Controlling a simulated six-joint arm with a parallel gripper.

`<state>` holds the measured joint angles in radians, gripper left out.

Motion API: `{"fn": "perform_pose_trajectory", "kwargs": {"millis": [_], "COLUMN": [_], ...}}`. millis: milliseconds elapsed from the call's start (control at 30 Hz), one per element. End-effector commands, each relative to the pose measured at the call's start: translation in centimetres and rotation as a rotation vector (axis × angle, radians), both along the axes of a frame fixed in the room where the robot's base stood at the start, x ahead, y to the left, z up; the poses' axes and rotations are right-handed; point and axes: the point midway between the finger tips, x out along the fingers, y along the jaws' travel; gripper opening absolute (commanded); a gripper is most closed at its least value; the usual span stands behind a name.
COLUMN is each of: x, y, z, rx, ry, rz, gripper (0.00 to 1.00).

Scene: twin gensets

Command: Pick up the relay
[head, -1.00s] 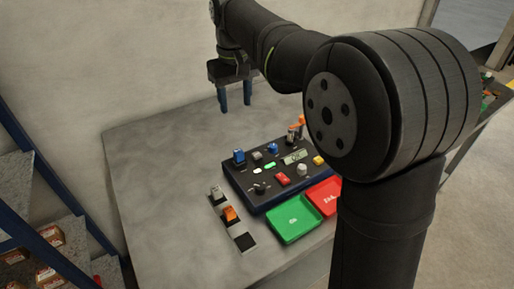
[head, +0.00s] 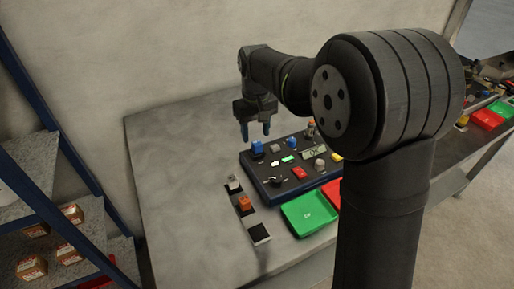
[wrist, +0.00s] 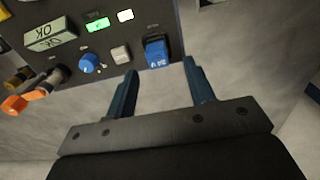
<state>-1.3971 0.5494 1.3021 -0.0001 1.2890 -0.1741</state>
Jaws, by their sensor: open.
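A blue block (head: 257,147) stands at the back left corner of the dark control panel (head: 266,194). It looks like a plug-in relay; the wrist view shows the blue block (wrist: 157,52) with a marking like "24 V". My gripper (head: 255,135) is open and empty, with its blue fingers pointing down over the panel's back left corner. In the wrist view the gripper (wrist: 160,68) has the block beyond and between its fingertips, apart from both. A clear-grey piece (head: 233,184) and an orange piece (head: 244,204) sit on pads left of the panel.
The panel also bears a red switch (head: 299,172), knobs and a small display (head: 314,152). A green tray (head: 309,212) lies in front. The grey table (head: 180,190) is clear at left. Shelves with boxes stand further left.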

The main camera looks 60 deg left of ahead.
Motion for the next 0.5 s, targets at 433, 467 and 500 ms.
{"fn": "perform_pose_trajectory", "kwargs": {"millis": [433,467,500], "x": [0.3,0.3,0.3], "y": [-0.1,-0.1,-0.1], "z": [-4.3,-4.3,-4.3], "rx": [0.001,0.001,0.0], "ry": [0.0,0.0,0.0], "rz": [0.0,0.0,0.0], "gripper": [0.49,0.49,0.49]}}
